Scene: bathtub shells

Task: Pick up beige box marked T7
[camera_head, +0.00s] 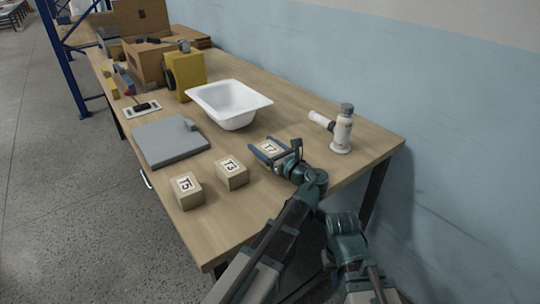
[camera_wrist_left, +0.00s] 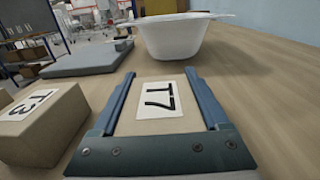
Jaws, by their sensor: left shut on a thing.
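The beige box marked T7 (camera_head: 270,147) stands on the wooden table, in front of the white tub. My left gripper (camera_head: 273,152) is shut on it, with one blue finger along each side. In the left wrist view the T7 box (camera_wrist_left: 160,85) lies between the two fingers (camera_wrist_left: 162,98), its label facing up. The box's lower part is hidden by the gripper. My right arm shows at the lower right of the head view, but its fingertips cannot be made out.
Boxes T3 (camera_head: 231,172) and T5 (camera_head: 187,190) stand left of the gripper. A grey plate (camera_head: 168,145), the white tub (camera_head: 230,105) and a white pipe fitting (camera_head: 342,132) are nearby. A yellow box (camera_head: 186,75) stands farther back. The table's front right corner is bare.

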